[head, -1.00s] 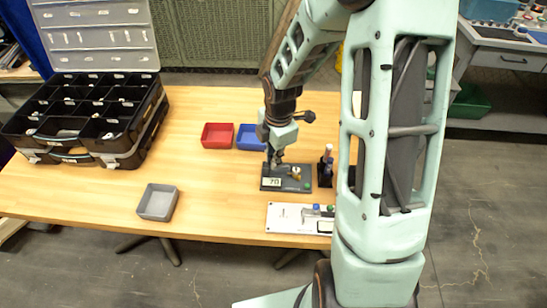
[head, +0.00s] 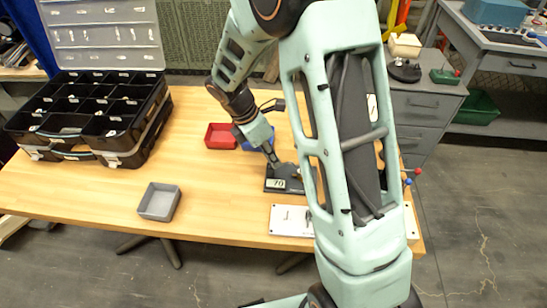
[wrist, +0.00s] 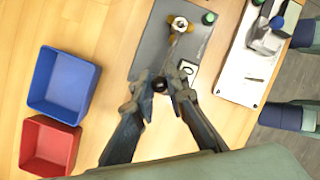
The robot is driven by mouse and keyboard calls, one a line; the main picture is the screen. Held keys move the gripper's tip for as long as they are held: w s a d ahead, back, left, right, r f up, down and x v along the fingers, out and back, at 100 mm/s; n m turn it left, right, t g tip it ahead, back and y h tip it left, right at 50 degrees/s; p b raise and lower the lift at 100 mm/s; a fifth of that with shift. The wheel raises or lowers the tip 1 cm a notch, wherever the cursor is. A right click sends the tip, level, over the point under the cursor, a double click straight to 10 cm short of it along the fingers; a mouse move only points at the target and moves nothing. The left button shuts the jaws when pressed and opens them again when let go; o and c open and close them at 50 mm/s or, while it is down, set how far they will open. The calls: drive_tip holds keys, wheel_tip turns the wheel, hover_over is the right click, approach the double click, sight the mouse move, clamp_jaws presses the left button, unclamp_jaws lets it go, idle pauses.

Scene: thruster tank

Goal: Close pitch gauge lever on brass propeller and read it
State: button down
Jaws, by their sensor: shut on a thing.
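The pitch gauge is a dark grey plate (head: 272,188) on the wooden table, with a small white display (head: 275,183) whose digits look like 70. In the wrist view the plate (wrist: 160,40) carries a round brass propeller (wrist: 180,24) and a green knob (wrist: 208,18). The lever's black knob (wrist: 159,84) shows between the fingertips of my gripper (wrist: 160,88), which is shut on it. A thin lever arm runs from near there toward the propeller. In the head view my gripper (head: 274,163) leans over the plate, and my arm hides its right side.
A white panel (head: 285,219) with small fittings lies in front of the gauge, partly behind my arm. Red (head: 220,136) and blue (wrist: 63,82) bins stand beside the gauge. A grey tray (head: 159,201) and a black compartment case (head: 92,117) are to the left, with clear tabletop between.

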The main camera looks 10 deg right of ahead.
drive_tip(key=c, duration=1.9)
unclamp_jaws()
drive_tip(key=v, duration=1.2)
